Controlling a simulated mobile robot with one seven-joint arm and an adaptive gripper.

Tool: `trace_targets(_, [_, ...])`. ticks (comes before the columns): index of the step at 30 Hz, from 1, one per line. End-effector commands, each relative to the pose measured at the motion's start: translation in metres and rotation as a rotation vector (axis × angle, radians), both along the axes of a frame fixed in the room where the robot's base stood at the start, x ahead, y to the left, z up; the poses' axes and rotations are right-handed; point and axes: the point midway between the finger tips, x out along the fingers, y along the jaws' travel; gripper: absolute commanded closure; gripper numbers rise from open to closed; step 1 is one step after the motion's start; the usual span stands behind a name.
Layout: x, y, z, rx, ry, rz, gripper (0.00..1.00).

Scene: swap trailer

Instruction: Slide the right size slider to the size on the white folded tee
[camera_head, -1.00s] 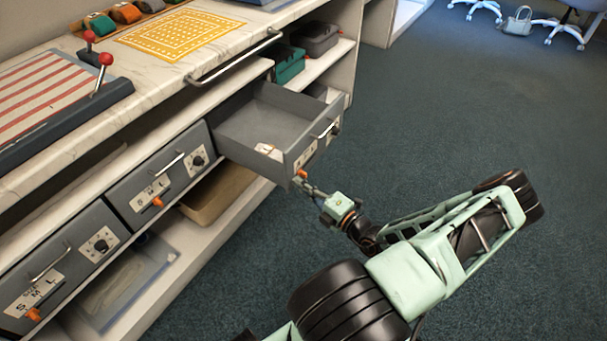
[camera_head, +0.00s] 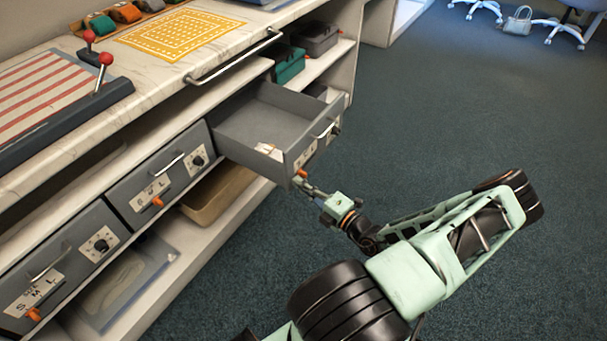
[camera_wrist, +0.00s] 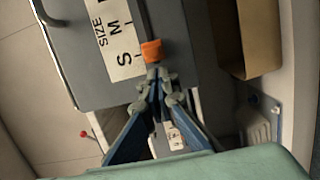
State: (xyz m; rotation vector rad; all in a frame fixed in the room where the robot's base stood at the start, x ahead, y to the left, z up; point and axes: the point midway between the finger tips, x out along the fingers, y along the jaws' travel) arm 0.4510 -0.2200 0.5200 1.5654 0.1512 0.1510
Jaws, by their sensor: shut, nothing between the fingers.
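The right drawer (camera_head: 289,161) is pulled open. Its front bears a white size label (camera_wrist: 119,42), where S and M can be read in the wrist view; the rest is cut off. The right size slider (camera_head: 302,172) is an orange knob, which in the wrist view (camera_wrist: 152,50) sits nearer S than M. My gripper (camera_wrist: 157,76) is shut and empty, its tips right at the knob's lower side; contact is unclear. It also shows in the head view (camera_head: 306,185). A small white item (camera_head: 268,149) lies in the open drawer; I cannot tell whether it is the folded tee, and no size is readable.
Two shut drawers, the middle one (camera_head: 143,195) and the left one (camera_head: 62,262), have their own labels, dials and orange knobs. A tan bin (camera_head: 215,195) stands on the shelf below. The carpet (camera_head: 450,130) to the right is open.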

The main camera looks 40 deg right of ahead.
Motion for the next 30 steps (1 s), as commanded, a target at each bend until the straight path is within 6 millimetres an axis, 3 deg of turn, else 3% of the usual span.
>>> trace_targets(30, [0.011, -0.025, 0.000, -0.001, 0.000, 0.000, 1.00])
